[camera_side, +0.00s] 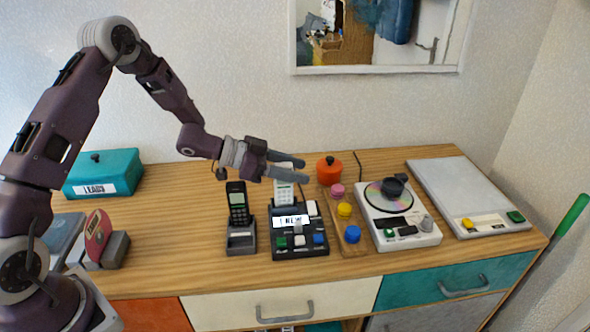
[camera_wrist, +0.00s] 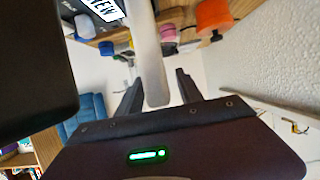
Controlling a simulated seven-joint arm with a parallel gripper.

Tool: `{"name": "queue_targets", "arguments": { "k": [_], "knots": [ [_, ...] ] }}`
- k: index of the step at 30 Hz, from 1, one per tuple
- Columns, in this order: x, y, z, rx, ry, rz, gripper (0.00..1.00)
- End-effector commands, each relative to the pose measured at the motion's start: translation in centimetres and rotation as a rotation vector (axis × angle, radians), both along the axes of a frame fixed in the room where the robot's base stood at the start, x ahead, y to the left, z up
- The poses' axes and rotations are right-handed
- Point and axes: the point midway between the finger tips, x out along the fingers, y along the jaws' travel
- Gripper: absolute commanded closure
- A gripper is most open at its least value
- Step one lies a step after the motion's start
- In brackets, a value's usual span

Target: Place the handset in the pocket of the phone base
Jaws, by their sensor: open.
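A white handset (camera_side: 284,188) stands upright at the back of a black phone base (camera_side: 300,251) with a "NEW" label; how deep it sits in the pocket I cannot tell. A black handset (camera_side: 238,205) stands in a smaller dark cradle (camera_side: 241,240) to the left. My gripper (camera_side: 304,170) is open at the top of the white handset. In the wrist view the white handset (camera_wrist: 147,45) reaches between the open fingers (camera_wrist: 158,77), with space visible on its right side. A large dark shape at the left there is too close to identify surely.
Right of the base are a wooden tray with coloured knobs (camera_side: 351,235), an orange pot (camera_side: 329,170), a disc player (camera_side: 412,232) and a grey flat device (camera_side: 462,185). A teal box (camera_side: 104,172) stands at the back left.

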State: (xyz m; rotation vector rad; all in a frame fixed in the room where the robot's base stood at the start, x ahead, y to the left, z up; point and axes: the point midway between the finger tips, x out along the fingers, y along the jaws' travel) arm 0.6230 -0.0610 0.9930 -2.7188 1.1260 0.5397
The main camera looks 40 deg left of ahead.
Motion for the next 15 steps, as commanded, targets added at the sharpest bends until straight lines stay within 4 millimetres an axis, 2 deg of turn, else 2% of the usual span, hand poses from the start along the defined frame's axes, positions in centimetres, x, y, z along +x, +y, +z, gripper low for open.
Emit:
{"name": "queue_targets", "arguments": {
  "k": [2,10,15],
  "knots": [
    [-0.4,0.5,0.5,0.001,-0.001,0.003,0.57],
    [-5.0,5.3,3.2,0.002,-0.002,0.005,0.57],
    [-7.2,7.3,4.4,0.0,-0.002,0.003,0.57]
  ]
}}
